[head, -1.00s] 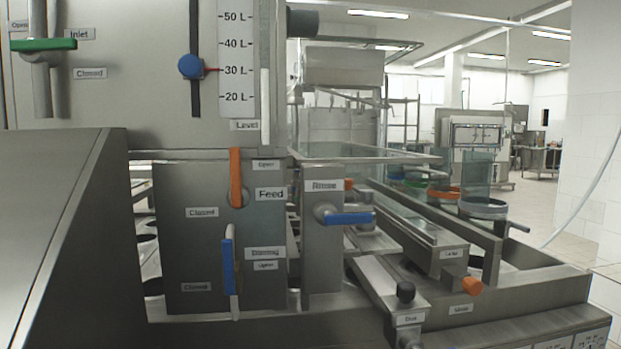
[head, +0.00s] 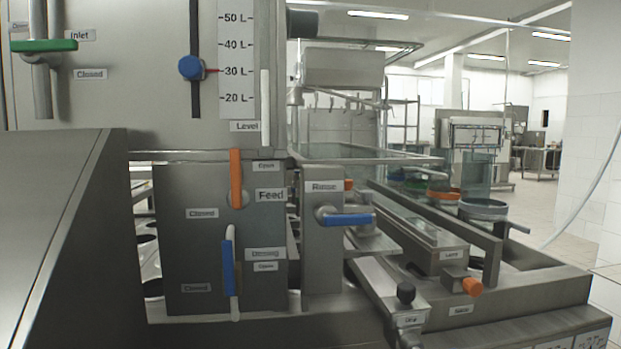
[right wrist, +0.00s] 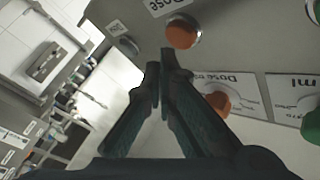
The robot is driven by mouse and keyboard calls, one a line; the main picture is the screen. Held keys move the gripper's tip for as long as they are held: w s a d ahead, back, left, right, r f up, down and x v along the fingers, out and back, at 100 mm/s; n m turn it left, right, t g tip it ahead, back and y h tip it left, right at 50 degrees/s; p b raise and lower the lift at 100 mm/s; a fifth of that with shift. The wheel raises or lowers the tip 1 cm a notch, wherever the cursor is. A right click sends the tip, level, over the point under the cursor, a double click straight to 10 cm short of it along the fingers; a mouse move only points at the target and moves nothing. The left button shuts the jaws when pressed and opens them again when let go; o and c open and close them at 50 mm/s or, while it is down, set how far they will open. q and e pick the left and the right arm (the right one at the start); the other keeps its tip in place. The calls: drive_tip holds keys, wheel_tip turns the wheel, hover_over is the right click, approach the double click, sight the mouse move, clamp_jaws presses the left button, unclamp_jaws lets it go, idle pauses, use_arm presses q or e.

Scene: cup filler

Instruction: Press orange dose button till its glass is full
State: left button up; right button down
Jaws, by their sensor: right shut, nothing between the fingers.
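The orange dose button (right wrist: 183,32) is a round domed button in a pale ring on a grey panel in the right wrist view. Its label "Dose" (right wrist: 170,4) is beside it. My right gripper (right wrist: 160,62) is shut and empty, with its dark fingertips close below the button in the picture. I cannot tell whether they touch it. My left gripper is not in view. No glass being filled can be made out in either view.
An orange knob (right wrist: 218,102), partly behind a finger, and a green knob (right wrist: 312,126) sit by the "ml" scales. A green button (right wrist: 316,10) is at the edge. In the head view, a steel machine carries an orange feed lever (head: 236,178) and blue levers.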

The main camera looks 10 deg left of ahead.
drive_tip(key=shift+w+a, duration=0.15)
drive_tip(key=shift+w, duration=0.25)
drive_tip(key=shift+w+a, duration=0.1)
drive_tip(key=shift+w, duration=0.15)
idle(0.4)
drive_tip(key=shift+s+d+p, duration=0.2)
drive_tip(key=shift+s+p, duration=0.1)
drive_tip(key=shift+s, duration=0.35)
drive_tip(key=s+p, duration=0.1)
drive_tip(key=s, duration=0.1)
drive_tip(key=s+d+p, duration=0.1)
drive_tip(key=s+p, duration=0.1)
drive_tip(key=s, duration=0.1)
drive_tip(key=shift+s+d, duration=0.35)
